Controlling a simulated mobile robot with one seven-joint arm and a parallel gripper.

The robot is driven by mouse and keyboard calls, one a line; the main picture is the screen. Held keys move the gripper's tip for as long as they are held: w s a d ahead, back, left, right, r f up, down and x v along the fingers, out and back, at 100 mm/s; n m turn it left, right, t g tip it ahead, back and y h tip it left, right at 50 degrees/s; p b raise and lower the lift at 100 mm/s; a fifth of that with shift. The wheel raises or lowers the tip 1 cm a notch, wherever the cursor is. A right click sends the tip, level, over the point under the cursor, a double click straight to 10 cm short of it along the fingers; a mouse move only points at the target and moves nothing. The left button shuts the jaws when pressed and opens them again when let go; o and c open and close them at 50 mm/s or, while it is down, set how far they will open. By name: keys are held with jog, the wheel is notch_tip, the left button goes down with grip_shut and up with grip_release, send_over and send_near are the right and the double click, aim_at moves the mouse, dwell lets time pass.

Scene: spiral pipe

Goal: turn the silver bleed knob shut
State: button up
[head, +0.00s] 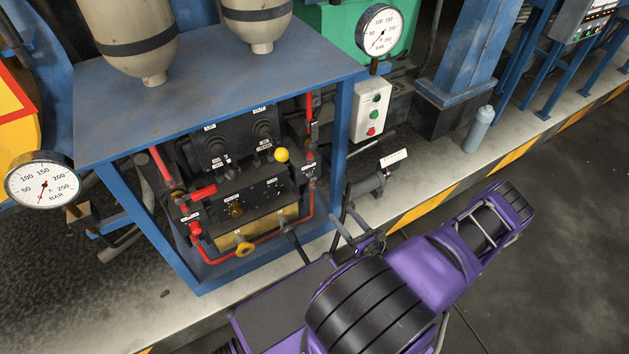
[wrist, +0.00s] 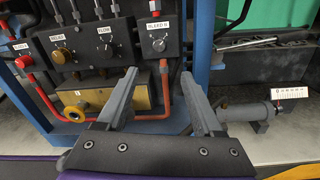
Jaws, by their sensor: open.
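The silver bleed knob (wrist: 159,45) is on a dark box face at the upper middle of the wrist view, under a white label that seems to read BLEED. Its pointer tilts slightly. In the head view the knob is too small to make out clearly. My gripper (wrist: 158,82) is open, with its two grey fingers wide apart and nothing between them. In the wrist view the knob shows above and between the fingertips, apart from both. In the head view my gripper (head: 318,210) is at the right front of the blue frame.
A yellow ring knob (wrist: 74,113) is lower left. Red pipe runs below the bleed box. A blue post (head: 342,140) borders the panel.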

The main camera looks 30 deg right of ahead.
aim_at(314, 180)
jog(key=w+b, duration=0.1)
jog(key=w, duration=1.5)
jog(key=shift+b, duration=0.3)
grip_shut()
